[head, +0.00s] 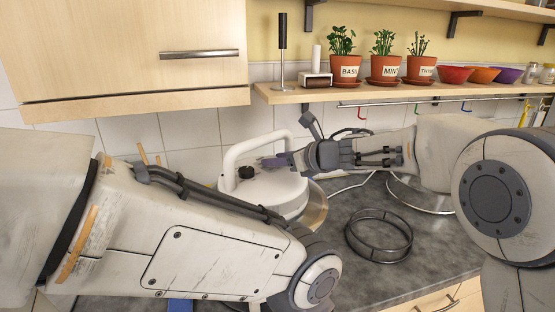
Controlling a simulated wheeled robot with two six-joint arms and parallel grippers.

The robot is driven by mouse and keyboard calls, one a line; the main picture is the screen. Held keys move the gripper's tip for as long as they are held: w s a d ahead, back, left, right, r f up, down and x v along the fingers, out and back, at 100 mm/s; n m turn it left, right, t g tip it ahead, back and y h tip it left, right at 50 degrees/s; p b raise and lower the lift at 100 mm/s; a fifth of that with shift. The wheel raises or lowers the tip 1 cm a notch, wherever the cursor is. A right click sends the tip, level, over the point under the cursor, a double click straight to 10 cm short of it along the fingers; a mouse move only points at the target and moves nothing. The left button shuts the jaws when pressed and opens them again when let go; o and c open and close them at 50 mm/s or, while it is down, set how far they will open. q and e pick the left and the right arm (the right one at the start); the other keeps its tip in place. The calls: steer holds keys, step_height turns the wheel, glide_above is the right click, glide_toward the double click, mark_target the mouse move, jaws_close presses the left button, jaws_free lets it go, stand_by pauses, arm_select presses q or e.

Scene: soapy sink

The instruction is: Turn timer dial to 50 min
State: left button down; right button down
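A round white appliance (270,194) with an arched white handle stands on the counter, left of centre. A small black knob (246,172) sits on its top and looks like the dial; its markings are too small to read. My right gripper (273,161) reaches in from the right, over the appliance's top. Its purple-grey fingertips are just right of the knob, with a small gap visible in the picture. Whether its fingers are open or closed is unclear. My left arm crosses the lower left and hides part of the appliance's lower side; its gripper is not visible.
A dark wire ring (379,252) lies on the grey counter (432,247). Above is a wooden shelf (375,92) with potted herbs (346,68) and coloured bowls (481,75). A wall cabinet (120,50) hangs at upper left. The counter around the ring is clear.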

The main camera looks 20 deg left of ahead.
steer(key=shift+s+a+f+m+t+h+b, duration=0.15)
steer(key=shift+m+t+h+b, duration=0.15)
steer(key=shift+m+t+b, duration=0.25)
steer(key=shift+s+m+t+h+b, duration=0.1)
steer(key=shift+m+t+h+b, duration=0.2)
steer(key=shift+b, duration=0.45)
steer(key=shift+s+a+m+t+h+b, duration=0.15)
steer(key=shift+m+t+h+b, duration=0.4)
steer(key=shift+m+t, duration=0.15)
steer(key=shift+s+a+m+t+h, duration=0.1)
steer(key=shift+a+m+t+h, duration=0.05)
steer(key=shift+m+t+h, duration=0.7)
steer(key=shift+s+a+r+m+t+h, duration=0.1)
steer(key=shift+m+t+h, duration=0.2)
steer(key=shift+m+h, duration=0.25)
steer(key=shift+a+r+m+t+h, duration=0.1)
steer(key=shift+m+t+h, duration=0.2)
steer(key=shift+m+h, duration=0.25)
steer(key=shift+a+m+t+h, duration=0.1)
steer(key=shift+m+t+h, duration=0.2)
steer(key=shift+m+h, duration=0.65)
steer(key=c, duration=0.7)
jaws_free()
steer(key=shift+o, duration=0.2)
